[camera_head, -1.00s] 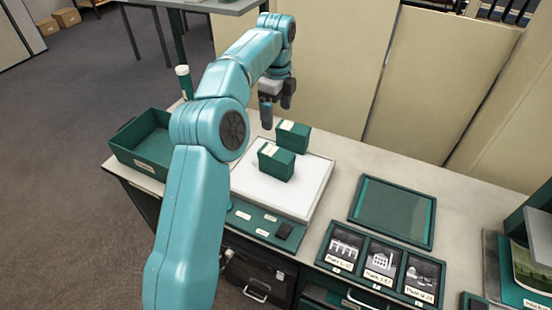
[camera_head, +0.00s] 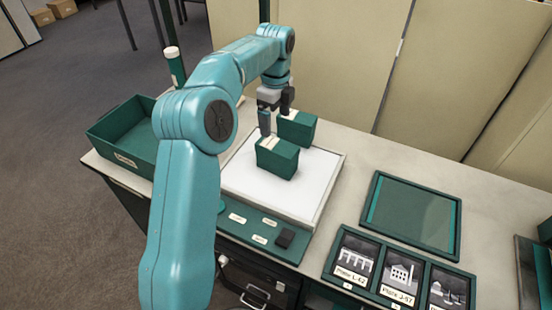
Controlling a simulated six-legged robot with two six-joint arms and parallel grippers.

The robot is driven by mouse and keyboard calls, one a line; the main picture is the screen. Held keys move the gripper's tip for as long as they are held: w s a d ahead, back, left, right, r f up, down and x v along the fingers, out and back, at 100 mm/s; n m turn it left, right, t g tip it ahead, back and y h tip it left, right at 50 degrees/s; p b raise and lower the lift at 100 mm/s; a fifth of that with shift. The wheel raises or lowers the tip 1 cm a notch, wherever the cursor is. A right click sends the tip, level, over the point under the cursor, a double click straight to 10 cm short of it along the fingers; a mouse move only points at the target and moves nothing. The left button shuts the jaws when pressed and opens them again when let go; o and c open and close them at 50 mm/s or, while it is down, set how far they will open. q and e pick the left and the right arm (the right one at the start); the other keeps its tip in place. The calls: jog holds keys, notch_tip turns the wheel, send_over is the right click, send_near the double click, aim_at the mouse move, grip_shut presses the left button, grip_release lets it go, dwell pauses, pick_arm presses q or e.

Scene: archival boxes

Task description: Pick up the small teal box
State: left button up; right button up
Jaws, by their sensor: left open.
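Two dark teal boxes with pale label strips on top stand upright on a white platform (camera_head: 315,195). The front box (camera_head: 278,159) is nearer to me. The rear box (camera_head: 300,130) stands just behind it and to the right, partly hidden by the front box and the gripper. They look alike in size, so I cannot tell which is the small one. My left gripper (camera_head: 277,112) is open and empty, pointing down close to the rear box's top left side. Whether a finger touches a box is unclear. My right gripper is not in view.
An open green tray (camera_head: 125,135) stands at the left, with a green tube (camera_head: 174,66) behind it. A flat green-framed panel (camera_head: 413,215) and a rack of photo plates (camera_head: 400,272) lie on the right. Beige panels (camera_head: 330,60) stand behind the bench.

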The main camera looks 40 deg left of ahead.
aim_at(277, 145)
pick_arm(q)
jog(key=f, duration=0.3)
jog(key=shift+w+d+f, duration=0.15)
jog(key=shift+d+f, duration=0.1)
jog(key=shift+f, duration=0.15)
jog(key=shift+s+d+f, duration=0.1)
jog(key=shift+s+f, duration=0.2)
jog(key=shift+f, duration=0.15)
jog(key=f, duration=0.4)
jog(key=shift+d+f, duration=0.2)
jog(key=shift+f, duration=0.2)
jog(key=shift+a+f, duration=0.1)
jog(key=shift+f, duration=0.2)
jog(key=c, duration=1.3)
jog(key=shift+w, duration=0.1)
